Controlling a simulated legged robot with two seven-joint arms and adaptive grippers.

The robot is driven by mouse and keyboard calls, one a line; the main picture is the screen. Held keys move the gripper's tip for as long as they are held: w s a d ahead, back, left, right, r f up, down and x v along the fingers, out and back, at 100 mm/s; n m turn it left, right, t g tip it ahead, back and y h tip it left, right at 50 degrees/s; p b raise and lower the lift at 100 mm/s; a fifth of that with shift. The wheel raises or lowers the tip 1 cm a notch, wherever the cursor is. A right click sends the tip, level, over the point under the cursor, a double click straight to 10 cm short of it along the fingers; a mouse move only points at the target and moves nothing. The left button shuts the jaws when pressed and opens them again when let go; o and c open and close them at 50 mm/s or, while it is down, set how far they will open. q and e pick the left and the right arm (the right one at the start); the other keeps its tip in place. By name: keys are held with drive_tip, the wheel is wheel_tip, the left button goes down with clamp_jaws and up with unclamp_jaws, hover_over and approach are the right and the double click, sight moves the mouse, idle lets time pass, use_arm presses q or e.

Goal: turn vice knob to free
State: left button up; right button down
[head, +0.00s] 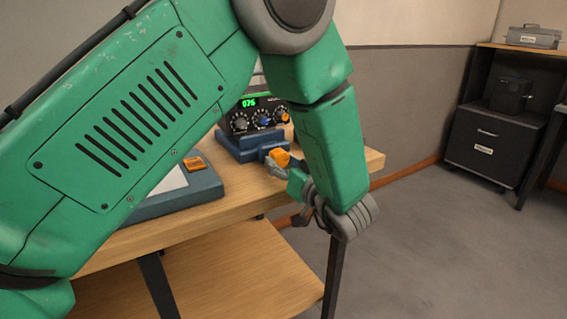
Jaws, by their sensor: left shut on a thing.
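The blue vice (232,147) stands on the wooden workbench, below a dark device with a lit display. Its orange vice knob (281,157) is at the vice's right front. My left gripper (275,165) comes from the right, past the bench edge, and is shut on the knob. My green left arm covers much of the left and middle of the view and hides part of the vice and device. The knob's exact turn angle is too small to read. My right gripper is not in view.
The dark device (239,122) has a green "076" display and several dials. A blue-grey panel (206,188) with an orange switch lies on the workbench (230,218). A dark cabinet (485,145) stands at the right. The floor between is clear.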

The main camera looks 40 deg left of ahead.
use_arm(q)
drive_tip(key=n, duration=0.3)
drive_tip(key=shift+d+n+p, duration=0.1)
drive_tip(key=shift+n+p, duration=0.25)
drive_tip(key=shift+n, duration=0.05)
drive_tip(key=shift+f, duration=0.1)
drive_tip(key=o, duration=1.1)
drive_tip(key=shift+o, duration=0.2)
drive_tip(key=shift+d, duration=0.1)
drive_tip(key=v, duration=1.2)
drive_tip(key=shift+c, duration=0.3)
